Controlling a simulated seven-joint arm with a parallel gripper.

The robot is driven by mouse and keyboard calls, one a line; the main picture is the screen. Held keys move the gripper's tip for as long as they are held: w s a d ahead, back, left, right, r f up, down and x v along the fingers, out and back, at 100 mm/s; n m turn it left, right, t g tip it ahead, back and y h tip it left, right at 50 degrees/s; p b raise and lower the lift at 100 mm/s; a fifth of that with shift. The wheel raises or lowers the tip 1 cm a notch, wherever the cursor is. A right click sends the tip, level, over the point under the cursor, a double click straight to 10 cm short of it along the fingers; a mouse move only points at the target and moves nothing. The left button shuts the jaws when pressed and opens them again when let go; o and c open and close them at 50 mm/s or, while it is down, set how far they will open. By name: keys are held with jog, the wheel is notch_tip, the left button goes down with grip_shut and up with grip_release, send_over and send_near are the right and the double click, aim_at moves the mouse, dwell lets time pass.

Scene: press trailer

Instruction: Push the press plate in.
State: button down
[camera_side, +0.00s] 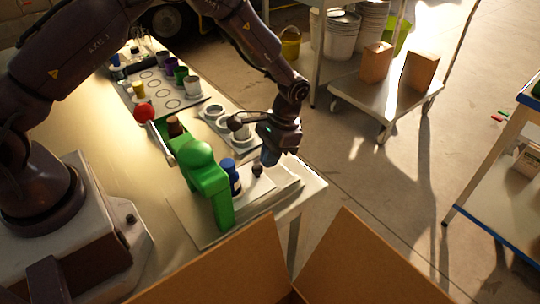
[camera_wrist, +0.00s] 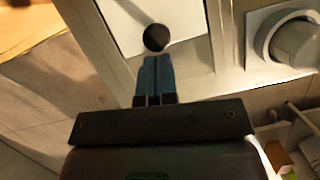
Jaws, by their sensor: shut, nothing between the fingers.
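The press is a green frame (camera_side: 206,179) with a lever ending in a red ball (camera_side: 144,113). The pale press plate (camera_side: 262,187) lies between light rails at its base and carries a black knob (camera_side: 257,169). In the wrist view the plate (camera_wrist: 186,58) and knob (camera_wrist: 156,38) show just beyond my fingertips. A dark blue bottle (camera_side: 232,178) stands beside the green frame. My gripper (camera_side: 269,158) is shut and empty, on the knob's outer side, pointing down; it also shows in the wrist view (camera_wrist: 155,62). I cannot tell whether the fingertips touch the knob.
Round white holders (camera_side: 215,113) and a tray of small coloured cups (camera_side: 163,88) stand farther along the bench. An open cardboard box (camera_side: 215,264) is at the front. A cart (camera_side: 385,100) with boxes stands beyond clear floor.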

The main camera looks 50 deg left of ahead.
aim_at(256, 170)
jog(key=shift+s, duration=1.7)
